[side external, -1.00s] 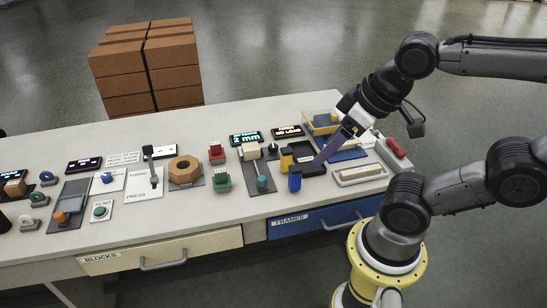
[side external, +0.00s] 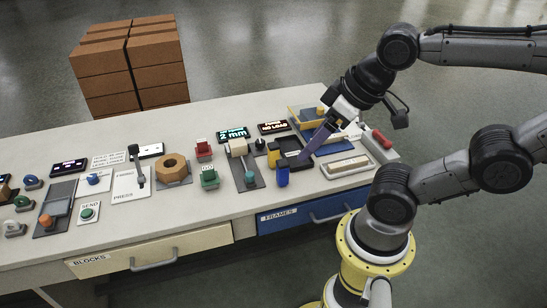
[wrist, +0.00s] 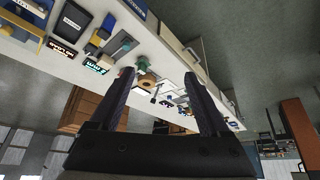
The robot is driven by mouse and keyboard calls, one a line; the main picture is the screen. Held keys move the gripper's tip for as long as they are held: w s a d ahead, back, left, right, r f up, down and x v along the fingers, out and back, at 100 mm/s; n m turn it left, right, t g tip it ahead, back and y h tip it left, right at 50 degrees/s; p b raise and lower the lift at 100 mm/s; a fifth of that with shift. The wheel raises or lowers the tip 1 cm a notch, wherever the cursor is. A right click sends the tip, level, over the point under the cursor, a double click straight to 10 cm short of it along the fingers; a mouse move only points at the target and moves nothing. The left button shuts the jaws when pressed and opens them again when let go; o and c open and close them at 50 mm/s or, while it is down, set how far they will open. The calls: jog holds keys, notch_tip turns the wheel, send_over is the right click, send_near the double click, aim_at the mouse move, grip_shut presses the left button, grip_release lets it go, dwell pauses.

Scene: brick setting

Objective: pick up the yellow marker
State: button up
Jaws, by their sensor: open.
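No thing in view is clearly a yellow marker. A small upright yellow piece (side external: 274,154) stands at the left edge of a black tray (side external: 291,160) in the side view; it is too small to tell what it is. My gripper (side external: 302,151) slants down to the left over the tray, its tips to the right of the yellow piece. In the wrist view my gripper (wrist: 160,73) has its two dark fingers wide apart with nothing between them. The wrist view looks along the bench at a tilt, and the tray (wrist: 73,19) shows at its upper left.
A blue block (side external: 283,177) stands just in front of the tray. A blue and yellow fixture (side external: 303,117) lies behind my gripper, and a pale tray (side external: 347,167) lies to the right. Switches, a brown hexagonal nut (side external: 173,167) and small displays fill the bench leftward.

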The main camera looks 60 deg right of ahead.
jog(key=w+d+r+m, duration=0.3)
jog(key=w+r, duration=0.1)
jog(key=w, duration=0.6)
jog(key=m+g+h, duration=0.1)
jog(key=m+g, duration=0.4)
jog(key=m, duration=0.1)
send_over(274, 145)
notch_tip(274, 145, down, 19)
jog(key=f, duration=0.7)
jog(key=shift+w+a+f, duration=0.1)
jog(key=shift+w+f, duration=0.1)
jog(key=shift+f, duration=0.05)
jog(key=shift+d+f, duration=0.2)
jog(key=shift+f, duration=2.55)
